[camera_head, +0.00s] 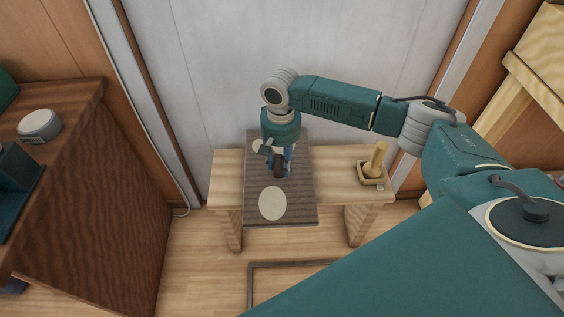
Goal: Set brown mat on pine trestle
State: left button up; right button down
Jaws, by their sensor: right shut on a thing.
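The brown mat (297,195) is a dark striped rectangle with a large cream oval near its front and another pale patch towards the back. It lies over the left-middle of the pine trestle (230,168) and sticks out past the front edge. I cannot tell whether it rests on the top or hangs just above it. My right gripper (279,172) points down over the mat's middle, shut on a dark upright part that seems to belong to the mat. The fingers hide that spot. My left gripper is not in view.
A small square tray (372,180) with a wooden pestle-like piece (376,158) stands on the trestle's right end. A dark wooden cabinet (90,200) with a round grey thing (39,125) is at left. A pale wall stands close behind; a grey frame (290,266) lies on the floor.

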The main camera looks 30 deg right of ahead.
aim_at(281, 162)
jog(key=shift+f, duration=0.5)
dwell(0.8)
jog(key=c, duration=1.1)
grip_release()
jog(key=shift+f, duration=0.1)
notch_tip(281, 162, up, 12)
jog(key=shift+r, duration=0.1)
